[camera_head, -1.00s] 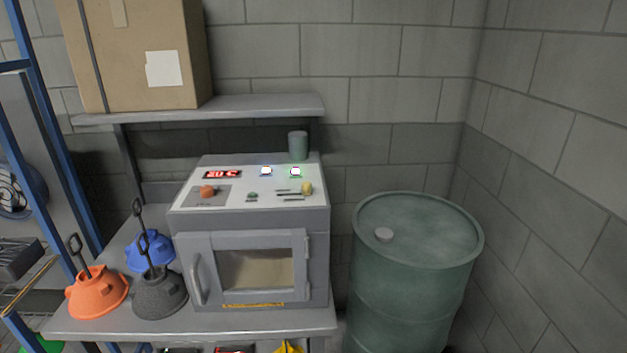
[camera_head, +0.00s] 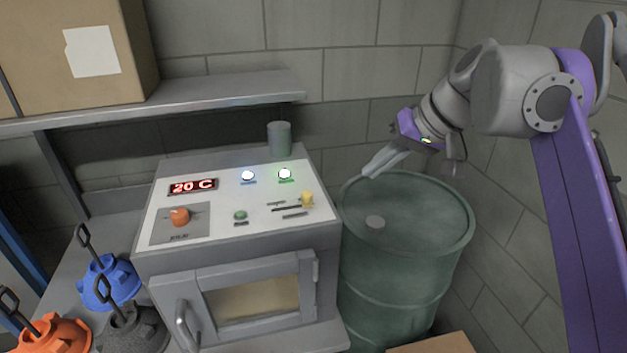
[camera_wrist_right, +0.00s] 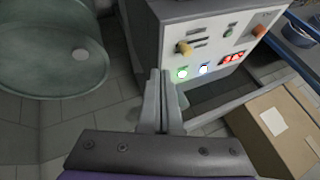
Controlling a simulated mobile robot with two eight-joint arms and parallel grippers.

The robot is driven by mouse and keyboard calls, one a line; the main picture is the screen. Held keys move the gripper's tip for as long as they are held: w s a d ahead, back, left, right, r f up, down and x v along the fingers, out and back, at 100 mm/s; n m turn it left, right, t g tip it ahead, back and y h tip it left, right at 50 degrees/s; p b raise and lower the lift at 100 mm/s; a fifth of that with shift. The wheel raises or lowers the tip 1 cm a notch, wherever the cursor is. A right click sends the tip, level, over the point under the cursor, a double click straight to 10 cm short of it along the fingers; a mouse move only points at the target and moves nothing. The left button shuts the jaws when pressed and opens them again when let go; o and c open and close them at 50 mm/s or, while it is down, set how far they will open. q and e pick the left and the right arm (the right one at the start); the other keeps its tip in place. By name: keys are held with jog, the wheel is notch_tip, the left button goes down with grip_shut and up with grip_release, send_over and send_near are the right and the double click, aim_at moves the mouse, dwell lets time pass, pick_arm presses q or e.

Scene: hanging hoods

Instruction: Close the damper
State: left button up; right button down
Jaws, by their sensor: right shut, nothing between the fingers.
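The grey oven's sloped control panel (camera_head: 228,208) carries a yellow slider knob (camera_head: 307,199) at the right end of a dark slot, which I take as the damper control. The yellow knob also shows in the right wrist view (camera_wrist_right: 184,48). My right gripper (camera_head: 370,174) is shut and empty, above the drum's left rim and to the right of the knob, apart from it. Its closed fingers (camera_wrist_right: 160,74) point toward the oven side in the right wrist view. My left gripper is not in view.
A green drum (camera_head: 405,290) stands right of the oven. A grey pipe stub (camera_head: 279,139) rises behind the panel. The panel has an orange dial (camera_head: 180,216), a green button (camera_head: 240,215) and lit lamps. A shelf (camera_head: 200,104) holds a cardboard box (camera_head: 130,50).

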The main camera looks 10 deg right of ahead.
aim_at(307, 198)
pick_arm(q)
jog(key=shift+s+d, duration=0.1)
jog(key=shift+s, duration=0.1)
pick_arm(e)
jog(key=shift+s+d+r, duration=0.15)
jog(key=shift+s+r, duration=0.05)
jog(key=shift+f, duration=0.1)
jog(key=b+x, duration=0.1)
jog(key=x, duration=0.9)
jog(key=shift+w+a+f, duration=0.1)
jog(key=shift+w+a, duration=0.05)
jog(key=shift+a, duration=0.15)
jog(key=shift+w+a, duration=0.2)
jog(key=shift+a, duration=0.95)
jog(key=shift+w+a, duration=0.2)
jog(key=shift+a, duration=0.4)
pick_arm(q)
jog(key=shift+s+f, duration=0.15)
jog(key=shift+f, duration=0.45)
